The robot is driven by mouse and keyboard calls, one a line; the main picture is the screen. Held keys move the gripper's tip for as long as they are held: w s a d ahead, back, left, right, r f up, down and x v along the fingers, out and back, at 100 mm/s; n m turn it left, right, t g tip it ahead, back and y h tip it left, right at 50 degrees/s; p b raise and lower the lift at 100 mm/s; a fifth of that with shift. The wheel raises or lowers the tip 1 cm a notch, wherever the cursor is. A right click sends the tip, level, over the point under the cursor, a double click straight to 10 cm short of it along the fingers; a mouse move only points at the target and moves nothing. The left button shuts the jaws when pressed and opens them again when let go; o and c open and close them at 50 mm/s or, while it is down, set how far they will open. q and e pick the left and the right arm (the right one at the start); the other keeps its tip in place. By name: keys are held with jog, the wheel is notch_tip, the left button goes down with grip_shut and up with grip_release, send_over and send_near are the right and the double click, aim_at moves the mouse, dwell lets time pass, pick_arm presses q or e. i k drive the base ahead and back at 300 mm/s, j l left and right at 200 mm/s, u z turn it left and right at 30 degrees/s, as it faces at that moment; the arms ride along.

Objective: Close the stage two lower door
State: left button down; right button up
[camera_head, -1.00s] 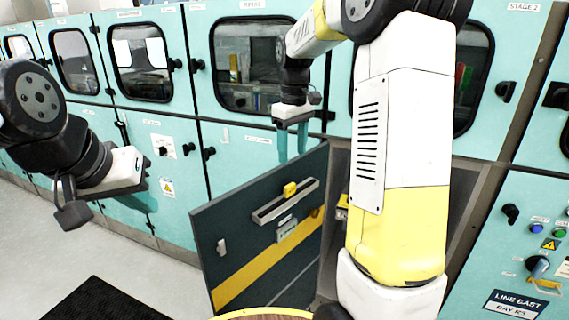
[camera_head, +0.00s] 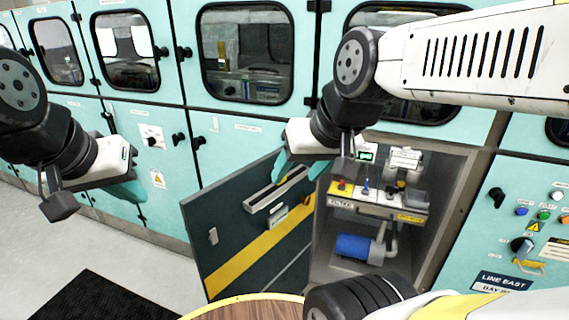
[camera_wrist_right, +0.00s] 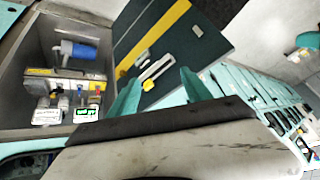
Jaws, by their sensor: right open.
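The stage two lower door (camera_head: 240,249) stands swung open to the left of its compartment. Its inner face is dark grey with a yellow diagonal stripe, a pale rail and a small latch. In the right wrist view the same door (camera_wrist_right: 190,46) lies beyond the fingers. My right gripper (camera_head: 297,172) is open and empty in front of the door's upper right part, its teal fingers spread; they also show in the right wrist view (camera_wrist_right: 157,88). I cannot tell whether it touches the door. My left gripper (camera_head: 100,192) is at the left, away from the door; its jaw opening is unclear.
The open compartment (camera_head: 440,215) holds a blue motor (camera_head: 354,246), pipes and a shelf of instruments. Teal cabinets line the back. A round wooden table (camera_head: 250,309) is at the bottom edge. A black mat (camera_head: 85,300) lies on the floor at left.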

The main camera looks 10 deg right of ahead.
aim_at(254, 254)
jog(key=i+j+z, duration=0.2)
jog(key=j+z, duration=0.25)
jog(key=i+j+z, duration=0.15)
jog(key=j+z, duration=0.3)
jog(key=j, duration=0.15)
jog(key=j+z, duration=0.45)
jog(key=j, duration=0.15)
jog(key=j+z, duration=0.45)
jog(key=k+j+z, duration=0.25)
jog(key=j+z, duration=0.2)
jog(key=j, duration=0.2)
jog(key=j+z, duration=0.4)
jog(key=j, duration=0.15)
